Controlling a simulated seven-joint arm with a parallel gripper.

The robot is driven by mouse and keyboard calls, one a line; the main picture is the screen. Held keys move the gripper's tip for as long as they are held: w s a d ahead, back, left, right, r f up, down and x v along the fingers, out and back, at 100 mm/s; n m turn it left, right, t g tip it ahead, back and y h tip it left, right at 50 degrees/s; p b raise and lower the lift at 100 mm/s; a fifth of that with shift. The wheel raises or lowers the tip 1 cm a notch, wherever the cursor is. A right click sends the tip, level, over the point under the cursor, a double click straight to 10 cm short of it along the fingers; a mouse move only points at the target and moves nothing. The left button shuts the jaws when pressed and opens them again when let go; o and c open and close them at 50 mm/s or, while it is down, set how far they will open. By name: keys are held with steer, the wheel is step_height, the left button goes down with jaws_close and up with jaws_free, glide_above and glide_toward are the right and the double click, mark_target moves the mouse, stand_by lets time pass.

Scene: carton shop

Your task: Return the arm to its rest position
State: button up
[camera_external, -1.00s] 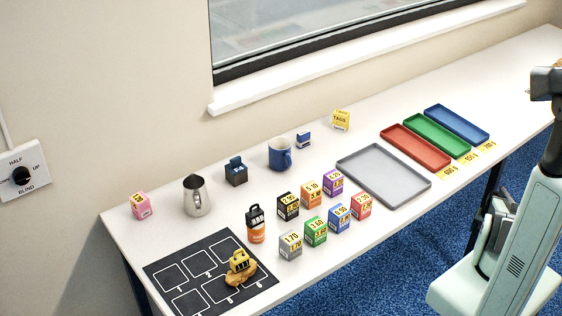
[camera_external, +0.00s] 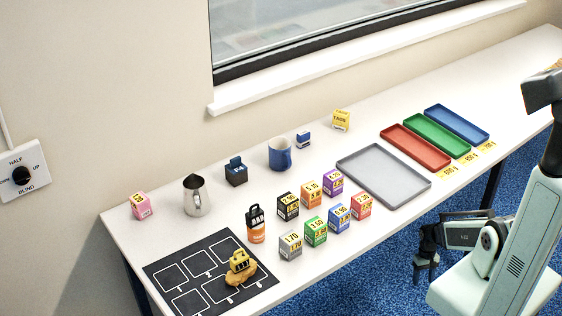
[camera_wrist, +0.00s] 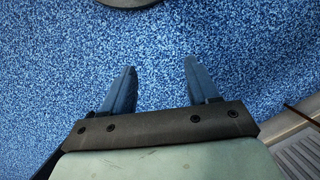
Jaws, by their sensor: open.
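My gripper (camera_external: 426,262) hangs off the front edge of the white counter at the right, over the blue carpet (camera_external: 380,280). In the wrist view my gripper (camera_wrist: 158,82) shows two dark fingers wide apart with only carpet between them. It is open, empty and apart from everything on the counter. My pale green arm stands at the right edge of the external view, its upper part cut off by the frame.
On the counter (camera_external: 440,85) stand several coloured price cartons (camera_external: 316,232), a blue mug (camera_external: 279,154), a steel pitcher (camera_external: 196,196), a grey tray (camera_external: 385,173) and a red tray (camera_external: 415,147). A black mat (camera_external: 212,245) lies at the left end. A rounded dark object (camera_wrist: 128,3) shows at the wrist view's top edge.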

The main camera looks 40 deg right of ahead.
steer(key=s+a+r+n+g+h, duration=0.1)
steer(key=s+a+n+g, duration=0.2)
steer(key=s+a, duration=0.8)
steer(key=shift+s+a+r+n+g+h, duration=0.25)
steer(key=shift+s+a+n+g+h, duration=0.15)
steer(key=shift+a+n, duration=0.45)
